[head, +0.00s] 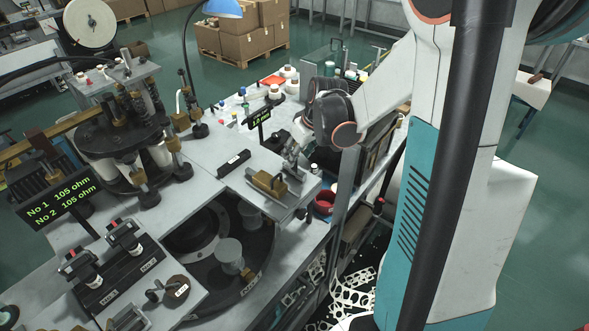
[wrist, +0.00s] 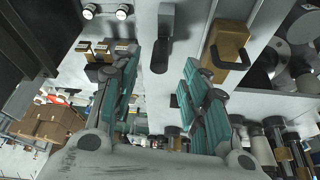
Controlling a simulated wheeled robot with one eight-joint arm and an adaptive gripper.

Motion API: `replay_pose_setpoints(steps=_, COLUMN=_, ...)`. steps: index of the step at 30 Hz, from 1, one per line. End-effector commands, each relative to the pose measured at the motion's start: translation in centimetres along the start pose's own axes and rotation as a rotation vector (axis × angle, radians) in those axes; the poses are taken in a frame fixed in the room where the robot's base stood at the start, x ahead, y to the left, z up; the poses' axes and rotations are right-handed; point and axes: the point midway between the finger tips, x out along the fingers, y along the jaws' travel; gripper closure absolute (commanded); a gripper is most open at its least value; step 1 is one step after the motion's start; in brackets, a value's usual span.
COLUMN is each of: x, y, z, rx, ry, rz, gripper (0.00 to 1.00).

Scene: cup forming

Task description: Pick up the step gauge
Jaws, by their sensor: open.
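I cannot tell for certain which piece is the step gauge. A brass-coloured block with a dark handle (head: 268,184) lies on the grey worktop, just left of and below my gripper. It also shows in the wrist view (wrist: 230,45), at upper right, outside the fingers. A small dark stepped piece with brass tops (wrist: 105,50) sits at upper left in the wrist view, partly behind a finger. My gripper (head: 290,152) is over the right part of the worktop. In the wrist view my gripper (wrist: 160,75) has its fingers well apart, with nothing held between them.
A black block (head: 234,163) lies left of my gripper. A red bowl (head: 325,202) sits near the right edge. A rotary machine (head: 120,140) stands at the left. Bare worktop (head: 205,150) shows between.

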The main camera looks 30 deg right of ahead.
Motion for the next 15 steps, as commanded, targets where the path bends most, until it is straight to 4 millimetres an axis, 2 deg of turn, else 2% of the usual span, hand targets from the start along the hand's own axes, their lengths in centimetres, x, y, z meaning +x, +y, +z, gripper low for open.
replay_pose_setpoints(steps=9, x=3.4, y=0.1, z=-0.1, rx=0.0, ry=0.0, rz=0.0, gripper=0.59)
replay_pose_setpoints(steps=15, x=4.0, y=0.0, z=0.0, rx=0.001, ry=0.0, rz=0.0, gripper=0.59)
